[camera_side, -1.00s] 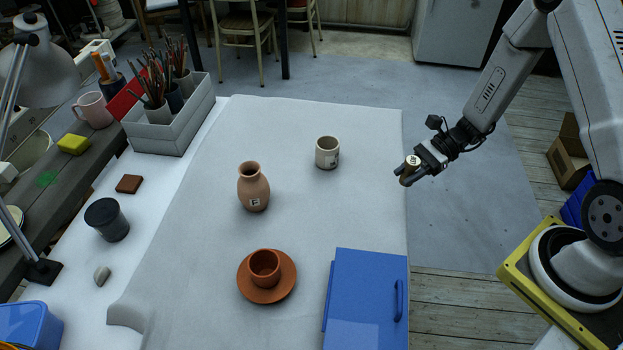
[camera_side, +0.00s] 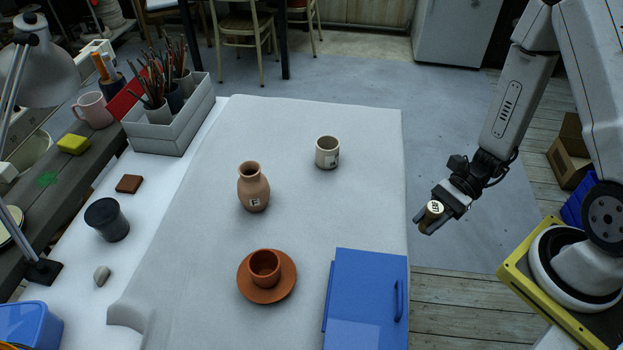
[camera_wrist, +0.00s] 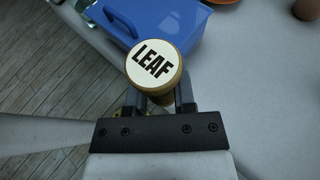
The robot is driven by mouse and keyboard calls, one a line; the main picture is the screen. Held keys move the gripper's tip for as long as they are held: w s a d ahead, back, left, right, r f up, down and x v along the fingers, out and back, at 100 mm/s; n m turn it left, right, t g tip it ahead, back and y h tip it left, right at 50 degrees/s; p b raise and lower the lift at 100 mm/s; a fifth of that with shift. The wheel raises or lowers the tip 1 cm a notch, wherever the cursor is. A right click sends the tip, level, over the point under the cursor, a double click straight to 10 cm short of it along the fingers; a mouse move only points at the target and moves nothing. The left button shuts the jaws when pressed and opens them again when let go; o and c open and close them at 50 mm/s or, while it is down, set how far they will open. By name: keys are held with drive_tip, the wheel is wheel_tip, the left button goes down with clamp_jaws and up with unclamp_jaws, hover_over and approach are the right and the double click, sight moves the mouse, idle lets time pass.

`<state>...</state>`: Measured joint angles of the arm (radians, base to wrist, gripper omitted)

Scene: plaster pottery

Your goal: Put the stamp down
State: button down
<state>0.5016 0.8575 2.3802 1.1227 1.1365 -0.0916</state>
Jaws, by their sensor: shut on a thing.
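The stamp (camera_side: 433,209) is a short tan cylinder with a pale round top. In the wrist view the top of the stamp (camera_wrist: 152,63) reads "LEAF". My gripper (camera_side: 430,220) is shut on the stamp and holds it in the air, just right of the table's right edge in the side view. In the wrist view my gripper (camera_wrist: 158,98) has one finger on each side of the stamp. The underside of the stamp is hidden.
A blue box (camera_side: 365,295) with a handle stands at the table's front right; it also shows in the wrist view (camera_wrist: 165,22). A cream cup (camera_side: 327,153), a clay vase (camera_side: 254,188) and a terracotta cup (camera_side: 264,267) on a saucer (camera_side: 286,286) stand on the white cloth (camera_side: 290,215).

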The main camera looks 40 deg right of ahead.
drive_tip(key=w+a+f, duration=0.1)
drive_tip(key=w+f, duration=0.3)
drive_tip(key=w, duration=0.5)
hover_over(364, 225)
drive_tip(key=f, duration=0.5)
drive_tip(key=shift+s+f, duration=0.2)
drive_tip(key=shift+s, duration=0.05)
drive_tip(key=shift+w+f, duration=0.25)
drive_tip(key=shift+f, duration=1.55)
drive_tip(key=shift+f, duration=0.1)
drive_tip(key=shift+c, duration=2.2)
unclamp_jaws()
